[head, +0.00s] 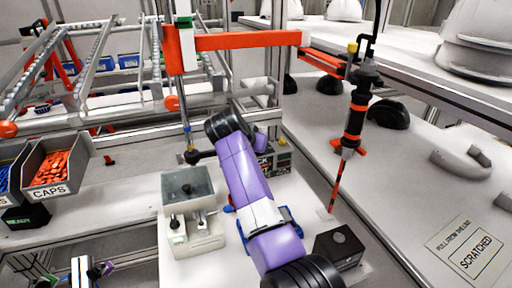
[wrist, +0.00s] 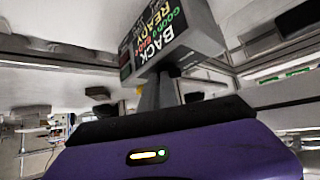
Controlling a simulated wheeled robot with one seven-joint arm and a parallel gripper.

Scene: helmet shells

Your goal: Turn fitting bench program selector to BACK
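The fitting bench program selector's box (wrist: 182,38) is grey and shows tilted in the wrist view. Its dark display reads BACK in white, READY in yellow, and a GOOD line in green with a red line beside it. In the head view the box (head: 284,160) is partly hidden behind my purple arm. My gripper (wrist: 166,75) reaches the box's lower edge in the wrist view, where a small dark knob-like part (wrist: 173,71) shows at the fingertips. The fingers look close together, but I cannot tell whether they grip it. The head view hides the fingertips.
A grey fixture with a clear lid (head: 188,185) stands left of my arm. A dark box (head: 338,245) stands right of it. A black and orange hanging tool (head: 355,125) is at the right. A CAPS bin (head: 58,172) with orange caps is at the far left.

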